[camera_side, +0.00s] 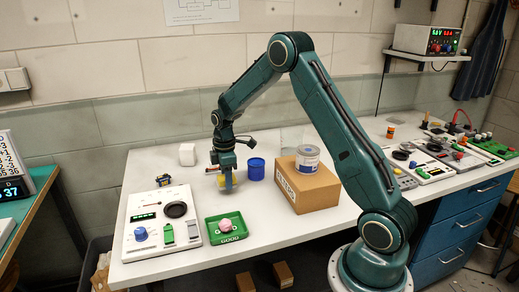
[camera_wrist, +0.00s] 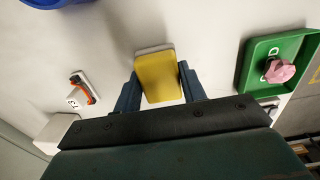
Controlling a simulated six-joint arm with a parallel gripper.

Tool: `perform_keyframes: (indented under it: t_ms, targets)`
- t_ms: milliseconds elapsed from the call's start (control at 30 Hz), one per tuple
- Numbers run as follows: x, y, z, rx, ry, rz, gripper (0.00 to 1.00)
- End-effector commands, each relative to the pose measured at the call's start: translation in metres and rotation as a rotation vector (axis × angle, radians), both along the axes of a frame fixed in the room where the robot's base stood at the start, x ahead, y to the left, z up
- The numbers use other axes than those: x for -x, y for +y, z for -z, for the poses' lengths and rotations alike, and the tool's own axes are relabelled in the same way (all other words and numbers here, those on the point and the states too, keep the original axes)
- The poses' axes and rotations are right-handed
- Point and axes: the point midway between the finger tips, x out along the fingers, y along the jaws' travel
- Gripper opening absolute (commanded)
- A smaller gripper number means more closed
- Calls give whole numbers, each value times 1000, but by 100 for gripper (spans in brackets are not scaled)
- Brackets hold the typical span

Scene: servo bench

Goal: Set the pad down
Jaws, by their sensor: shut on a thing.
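The pad (camera_wrist: 158,78) is a yellow block with a pale grey-white edge. In the wrist view it sits between the two dark blue fingers of my gripper (camera_wrist: 158,85), which is shut on it. I cannot tell whether the pad touches the bench (camera_side: 290,228).
A blue cup (camera_side: 256,170) stands just right of the pad. A green tray (camera_side: 240,237) with a pink lump (camera_side: 231,223) lies in front. A control panel (camera_side: 160,232), a white block (camera_side: 187,154) and a cardboard box (camera_side: 310,188) with a can (camera_side: 307,158) stand around.

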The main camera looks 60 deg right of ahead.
Motion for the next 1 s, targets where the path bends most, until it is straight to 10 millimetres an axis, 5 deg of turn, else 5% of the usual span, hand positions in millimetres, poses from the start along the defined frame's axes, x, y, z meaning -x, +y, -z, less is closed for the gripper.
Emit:
perform_keyframes:
  t_ms: [233, 733, 767, 833, 1000]
  targets:
    - [0, 0, 27, -1, 2, 0, 19]
    - [0, 0, 32, -1, 1, 0, 19]
    - [0, 0, 32, -1, 1, 0, 45]
    - [0, 0, 32, -1, 1, 0, 58]
    - [0, 0, 32, -1, 1, 0, 63]
